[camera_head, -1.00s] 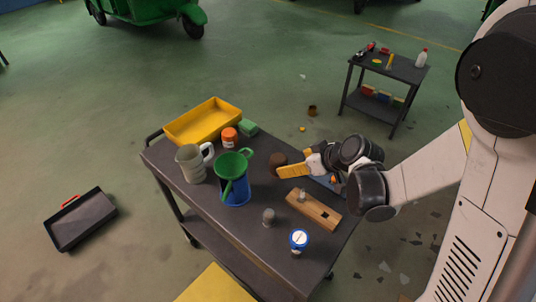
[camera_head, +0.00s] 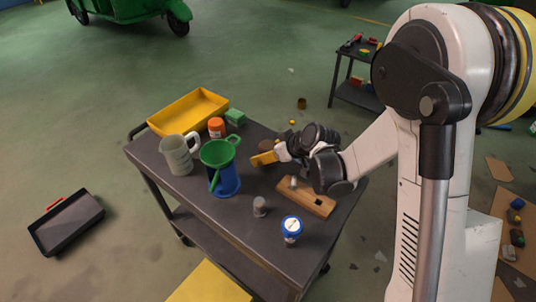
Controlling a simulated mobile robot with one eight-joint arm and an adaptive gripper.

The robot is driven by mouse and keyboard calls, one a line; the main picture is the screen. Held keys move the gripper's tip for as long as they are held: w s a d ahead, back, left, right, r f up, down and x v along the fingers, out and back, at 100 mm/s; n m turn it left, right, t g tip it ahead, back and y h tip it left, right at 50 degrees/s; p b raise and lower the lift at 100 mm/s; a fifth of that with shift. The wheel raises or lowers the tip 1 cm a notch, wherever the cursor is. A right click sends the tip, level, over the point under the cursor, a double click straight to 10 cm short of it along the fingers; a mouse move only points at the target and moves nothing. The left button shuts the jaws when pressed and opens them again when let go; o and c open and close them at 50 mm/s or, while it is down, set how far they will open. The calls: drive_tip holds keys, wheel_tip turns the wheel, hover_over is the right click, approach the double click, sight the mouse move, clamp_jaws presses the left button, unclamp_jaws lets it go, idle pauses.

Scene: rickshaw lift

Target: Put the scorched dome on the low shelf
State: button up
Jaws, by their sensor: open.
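A dark brown rounded thing (camera_head: 266,145), which looks like the scorched dome, stands on the cart's top near its far edge. It is partly hidden behind my gripper (camera_head: 260,159). My gripper is open, with a yellow finger in front of the brown thing. I cannot tell whether they touch. The cart (camera_head: 160,172) has a dark top and a lower shelf (camera_head: 207,236), seen in part below the near side.
A grey mug (camera_head: 177,155), a green funnel on a blue jug (camera_head: 226,182), an orange-lidded jar (camera_head: 216,127), a yellow tray (camera_head: 187,111), a green block (camera_head: 235,117), a wooden plane (camera_head: 308,198), a grey knob (camera_head: 260,206) and a blue-rimmed gauge (camera_head: 291,228) crowd the cart top.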

sight(268, 141)
drive_tip(key=c, duration=1.4)
drive_tip(key=shift+o, duration=0.2)
drive_tip(key=shift+r+p, duration=0.35)
drive_tip(key=shift+r, duration=0.25)
drive_tip(key=r+p, duration=0.1)
drive_tip(key=r, duration=0.1)
drive_tip(key=d+r+p, duration=0.1)
drive_tip(key=r, duration=0.1)
drive_tip(key=shift+d, duration=0.1)
drive_tip(key=d+r+p, duration=0.4)
drive_tip(key=d+r, duration=0.1)
drive_tip(key=d, duration=0.5)
drive_tip(key=shift+w+d+r, duration=0.2)
drive_tip(key=shift+d+r, duration=0.05)
drive_tip(key=shift+r, duration=0.15)
